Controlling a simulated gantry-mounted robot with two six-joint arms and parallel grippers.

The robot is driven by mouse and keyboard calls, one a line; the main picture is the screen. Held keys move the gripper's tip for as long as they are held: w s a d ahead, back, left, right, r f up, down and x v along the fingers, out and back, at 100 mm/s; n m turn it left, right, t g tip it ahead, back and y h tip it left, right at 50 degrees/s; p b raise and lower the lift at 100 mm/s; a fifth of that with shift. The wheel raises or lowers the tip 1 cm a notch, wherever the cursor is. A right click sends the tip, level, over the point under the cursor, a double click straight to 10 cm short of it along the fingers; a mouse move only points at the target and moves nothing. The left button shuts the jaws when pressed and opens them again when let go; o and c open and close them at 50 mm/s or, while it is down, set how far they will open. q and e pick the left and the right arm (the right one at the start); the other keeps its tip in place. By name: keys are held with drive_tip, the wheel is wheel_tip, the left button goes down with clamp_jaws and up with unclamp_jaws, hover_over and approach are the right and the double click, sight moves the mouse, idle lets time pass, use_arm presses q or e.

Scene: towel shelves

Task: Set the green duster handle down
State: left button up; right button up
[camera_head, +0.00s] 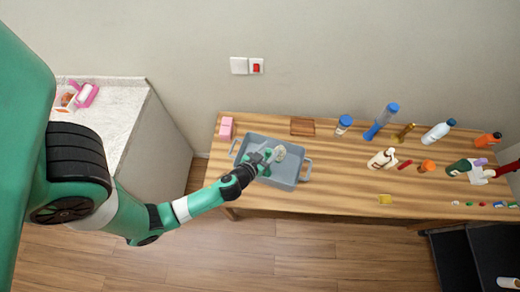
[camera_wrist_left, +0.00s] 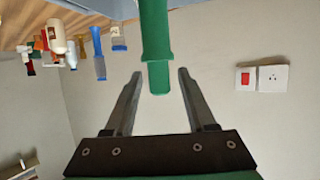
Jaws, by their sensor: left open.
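The green duster handle (camera_wrist_left: 156,40) comes down from the top of the left wrist view, and its narrower end lies between my fingertips. In the head view a pale duster head (camera_head: 280,153) shows in the grey tray (camera_head: 284,182), just beyond the gripper. My left gripper (camera_head: 267,155) is over the tray. In the left wrist view my left gripper (camera_wrist_left: 159,76) is open, with a gap on each side of the handle. In the head view the gripper hides most of the handle. My right gripper is not in view.
The tray stands on a wooden table (camera_head: 340,192) near its left end. A pink box (camera_head: 226,127) and a brown wooden block (camera_head: 303,126) are close by. A white-topped counter (camera_head: 118,115) is at left.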

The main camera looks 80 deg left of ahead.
use_arm(q)
drive_tip(key=b+v, duration=0.2)
drive_tip(key=v, duration=0.8)
drive_tip(key=shift+f, duration=0.1)
